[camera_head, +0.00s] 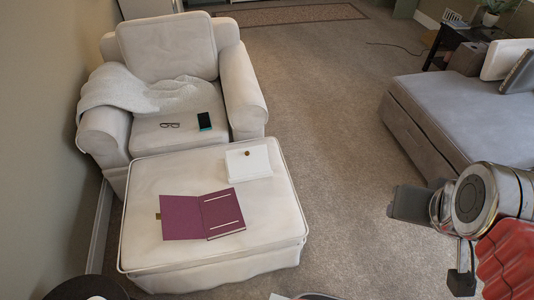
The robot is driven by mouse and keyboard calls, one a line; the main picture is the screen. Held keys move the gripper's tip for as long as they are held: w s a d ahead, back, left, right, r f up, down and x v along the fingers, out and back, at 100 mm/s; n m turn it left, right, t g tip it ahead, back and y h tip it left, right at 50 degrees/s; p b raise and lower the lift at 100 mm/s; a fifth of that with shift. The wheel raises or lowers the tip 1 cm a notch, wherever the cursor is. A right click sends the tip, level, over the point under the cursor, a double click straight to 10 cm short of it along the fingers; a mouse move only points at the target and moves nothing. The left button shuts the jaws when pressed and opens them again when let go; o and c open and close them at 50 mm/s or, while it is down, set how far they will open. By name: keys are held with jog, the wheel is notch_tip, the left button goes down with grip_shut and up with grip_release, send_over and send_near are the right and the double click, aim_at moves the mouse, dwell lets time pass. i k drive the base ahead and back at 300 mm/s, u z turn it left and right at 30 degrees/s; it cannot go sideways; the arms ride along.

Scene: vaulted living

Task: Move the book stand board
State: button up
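A purple two-panel board (203,215) lies opened out on the cream ottoman (150,262). It looks like the book stand board. Its right panel has two pale strips, and a small gold-coloured tab shows at its left edge. Part of my arm shows at the right edge of the view, well to the right of the ottoman and apart from the board. I cannot make out gripper fingers there, or anything held.
A white flat object (248,163) with a gold-brown round spot lies behind the board. A grey sofa (445,105) stands right. Open carpet (325,130) lies between.

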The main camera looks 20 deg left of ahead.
aim_at(252, 160)
jog(key=z, duration=0.5)
jog(key=k, duration=0.65)
jog(key=u, duration=1.9)
jog(key=i, duration=1)
jog(key=u, duration=0.05)
